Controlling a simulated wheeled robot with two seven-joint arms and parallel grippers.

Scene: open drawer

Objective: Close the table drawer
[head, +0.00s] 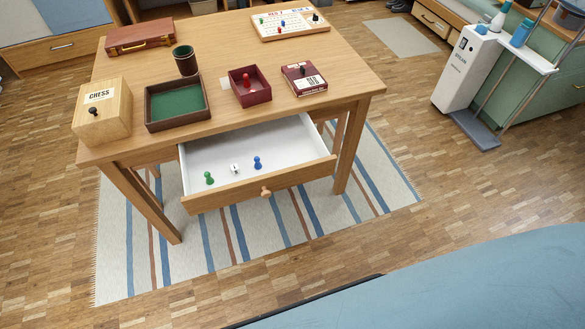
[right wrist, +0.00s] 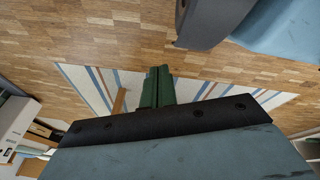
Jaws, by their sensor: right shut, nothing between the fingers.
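The wooden table (head: 225,55) stands on a striped rug in the head view. Its drawer (head: 262,183) is pulled out at the front, showing a white inside and a round wooden knob (head: 265,191). A green pawn (head: 209,178), a small white die (head: 235,168) and a blue pawn (head: 257,162) are in the drawer. My right gripper (right wrist: 158,72) shows in the right wrist view, its dark green fingers together and empty, over the floor and rug. Neither gripper shows in the head view.
On the table are a chess box (head: 112,115), a green-lined tray (head: 177,118), a dice cup (head: 185,60), a red box (head: 249,95), a game box (head: 304,84), a board (head: 290,20) and a brown case (head: 140,37). Floor before the drawer is clear.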

